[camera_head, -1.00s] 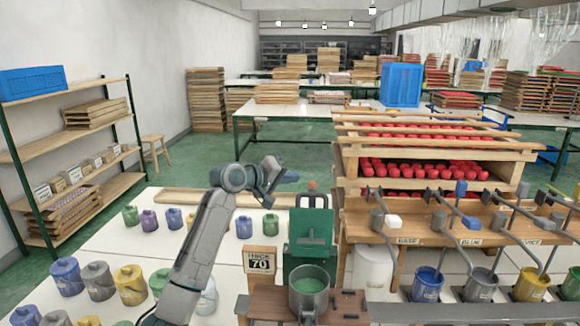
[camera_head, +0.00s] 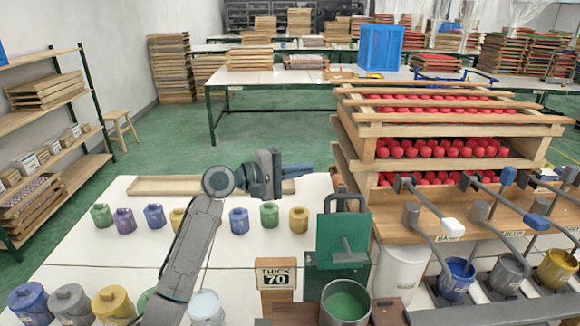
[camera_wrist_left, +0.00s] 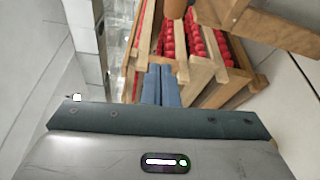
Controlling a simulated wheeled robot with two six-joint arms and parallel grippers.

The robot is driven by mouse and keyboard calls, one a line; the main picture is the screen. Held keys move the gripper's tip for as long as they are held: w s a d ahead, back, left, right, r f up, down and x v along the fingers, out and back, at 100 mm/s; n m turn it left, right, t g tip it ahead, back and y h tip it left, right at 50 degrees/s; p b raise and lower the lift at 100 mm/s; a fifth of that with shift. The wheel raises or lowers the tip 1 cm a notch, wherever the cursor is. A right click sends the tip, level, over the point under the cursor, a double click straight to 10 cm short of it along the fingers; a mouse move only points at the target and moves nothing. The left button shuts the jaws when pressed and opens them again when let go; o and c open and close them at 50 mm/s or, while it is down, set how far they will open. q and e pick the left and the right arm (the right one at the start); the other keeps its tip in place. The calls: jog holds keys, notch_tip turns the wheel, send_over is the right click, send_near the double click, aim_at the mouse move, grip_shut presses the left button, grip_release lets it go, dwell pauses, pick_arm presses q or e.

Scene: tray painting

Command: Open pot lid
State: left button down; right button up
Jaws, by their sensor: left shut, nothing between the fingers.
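A grey metal pot (camera_head: 345,302) of green paint stands at the front, its top uncovered and the paint surface visible. A green upright panel (camera_head: 342,228) with a grey handle-like bar stands just behind it; I cannot tell whether it is a lid. Several coloured lidded pots stand on the white table, among them a green one (camera_head: 269,215) and a yellow one (camera_head: 299,219). My left gripper (camera_head: 308,171) is shut and empty, above and behind the green panel, pointing right. Its closed fingers also show in the left wrist view (camera_wrist_left: 161,86). My right gripper is out of view.
A wooden rack (camera_head: 450,118) of red items stands to the right of the gripper. Grey levers and paint buckets (camera_head: 456,279) line the right front. Left of my arm, bare white tabletop (camera_head: 110,257) shows between rows of pots.

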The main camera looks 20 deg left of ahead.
pick_arm(q)
jog(key=d+p, duration=0.4)
jog(key=d, duration=0.1)
jog(key=shift+w+d, duration=0.1)
jog(key=shift+d, duration=0.1)
dwell(0.3)
jog(key=s+r, duration=0.1)
jog(key=s+d+m, duration=0.1)
jog(key=s+r+m, duration=0.1)
jog(key=shift+s+d+r+t+h+b, duration=0.25)
jog(key=shift+r+t+h+b, duration=0.05)
jog(key=shift+r+t+b, duration=0.1)
jog(key=shift+w, duration=0.1)
